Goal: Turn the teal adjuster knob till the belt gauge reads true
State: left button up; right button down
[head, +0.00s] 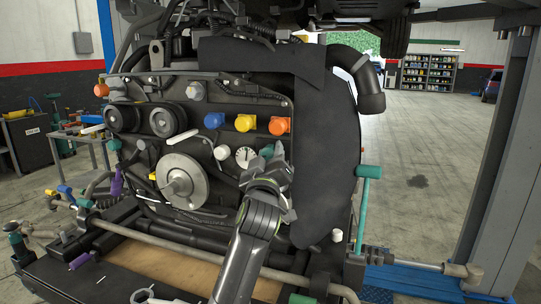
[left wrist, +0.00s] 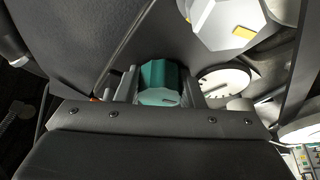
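The teal adjuster knob (left wrist: 160,83) is faceted and sits between the two fingers of my left gripper (left wrist: 160,92) in the left wrist view. The fingers lie close against both its sides, with little or no gap. In the head view my left gripper (head: 268,166) reaches up to the engine front and hides most of the knob. The belt gauge (head: 244,156), a round white dial with dark marks, is just left of the gripper. It also shows right of the knob in the left wrist view (left wrist: 226,84); its reading is too small to tell. My right gripper is out of view.
Blue (head: 213,121), yellow (head: 245,123) and orange (head: 279,126) caps line the engine above the gauge. A silver pulley (head: 182,182) is lower left. A dark panel (head: 322,160) stands close right of the gripper. A teal T-handle (head: 369,173) sticks out farther right.

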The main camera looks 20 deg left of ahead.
pick_arm(q)
jog(key=o, duration=0.4)
jog(key=shift+o, duration=0.2)
